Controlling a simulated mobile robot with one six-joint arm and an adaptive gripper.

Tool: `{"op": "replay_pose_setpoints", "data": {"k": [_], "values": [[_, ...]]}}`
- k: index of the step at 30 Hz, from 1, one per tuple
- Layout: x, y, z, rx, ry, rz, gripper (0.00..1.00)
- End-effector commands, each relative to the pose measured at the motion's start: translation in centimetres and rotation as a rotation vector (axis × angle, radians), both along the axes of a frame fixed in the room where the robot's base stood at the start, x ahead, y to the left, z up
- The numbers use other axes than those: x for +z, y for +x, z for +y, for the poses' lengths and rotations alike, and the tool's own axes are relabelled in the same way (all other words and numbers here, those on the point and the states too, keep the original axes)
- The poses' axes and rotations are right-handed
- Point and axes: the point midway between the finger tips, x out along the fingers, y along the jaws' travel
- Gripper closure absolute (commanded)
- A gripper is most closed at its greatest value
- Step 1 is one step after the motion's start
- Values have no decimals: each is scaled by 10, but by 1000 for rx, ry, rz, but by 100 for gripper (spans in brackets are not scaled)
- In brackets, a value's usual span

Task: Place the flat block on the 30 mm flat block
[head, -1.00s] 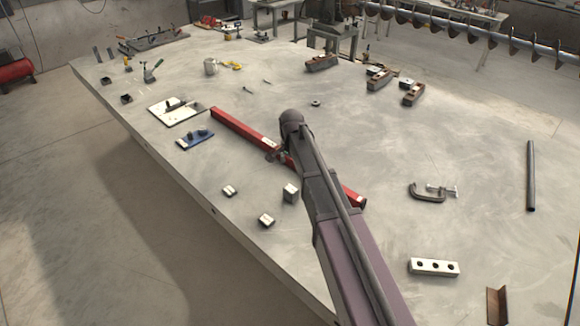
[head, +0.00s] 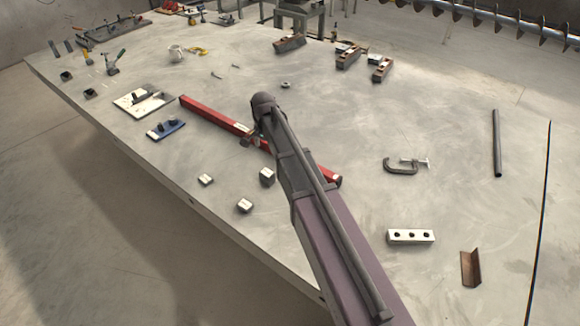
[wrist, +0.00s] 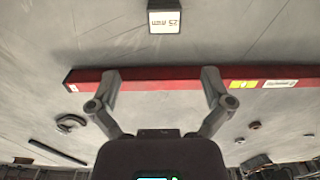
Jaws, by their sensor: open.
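Two low, pale-topped blocks lie on the table near its front-left edge in the head view: one flat block (head: 206,180) and another (head: 245,206) nearer the edge. A taller grey block (head: 267,177) stands beside them. Labels are too small to read there. In the wrist view a block marked 25 mm (wrist: 164,20) sits at the top edge; I cannot tell which of the three it is. My gripper (wrist: 158,77) is open with nothing between its fingers. In the head view it is over the red bar, mostly hidden by my arm.
A long red bar (head: 212,115) lies beneath my gripper, beyond the blocks. A blue fixture (head: 166,129) and a white plate (head: 143,100) lie at left. A C-clamp (head: 403,166), a white block with holes (head: 410,237) and a brown angle piece (head: 470,268) are at right.

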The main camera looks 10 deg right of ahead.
Motion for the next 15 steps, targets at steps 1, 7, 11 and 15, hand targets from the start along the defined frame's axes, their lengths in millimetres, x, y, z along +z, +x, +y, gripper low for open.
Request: {"op": "replay_pose_setpoints", "data": {"k": [1,7,11,15], "values": [[0,-8,-6,14,0,0,0],[0,-51,-41,149,0,0,0],[0,-94,-72,288,-1,1,0],[0,-143,-103,452,-1,1,0]]}}
